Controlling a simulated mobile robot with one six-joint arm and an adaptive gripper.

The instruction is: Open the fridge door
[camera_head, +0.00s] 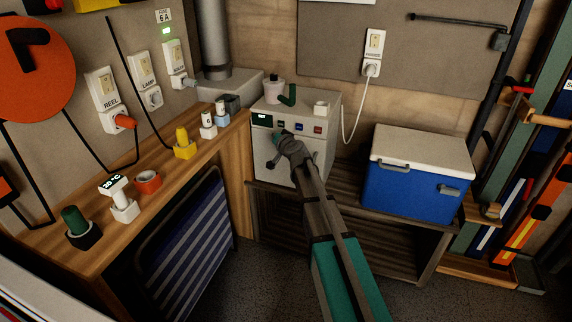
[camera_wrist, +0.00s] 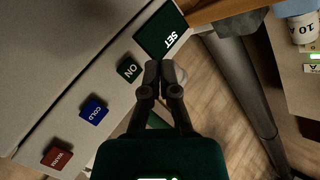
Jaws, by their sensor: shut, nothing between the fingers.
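The fridge is a small pale box (camera_head: 318,122) on a dark wooden shelf unit in the head view. Its upper front strip has a dark display and several coloured buttons. The front face (camera_head: 267,162) below the strip looks flush and closed, but my arm hides part of it. In the wrist view the strip (camera_wrist: 63,128) shows a green SET panel (camera_wrist: 162,30), an ON button (camera_wrist: 129,69), a blue COLD button (camera_wrist: 93,110) and a red WARM button (camera_wrist: 57,156). My gripper (camera_head: 279,138) is shut and empty, its fingertips (camera_wrist: 159,70) close to ON and SET; contact is unclear.
A blue cooler (camera_head: 405,195) with a white lid stands right of the fridge. A wooden bench (camera_head: 168,187) with small coloured items runs along the left. A pot (camera_head: 273,90) and a white cup (camera_head: 321,107) sit on the fridge. A white cord hangs behind it.

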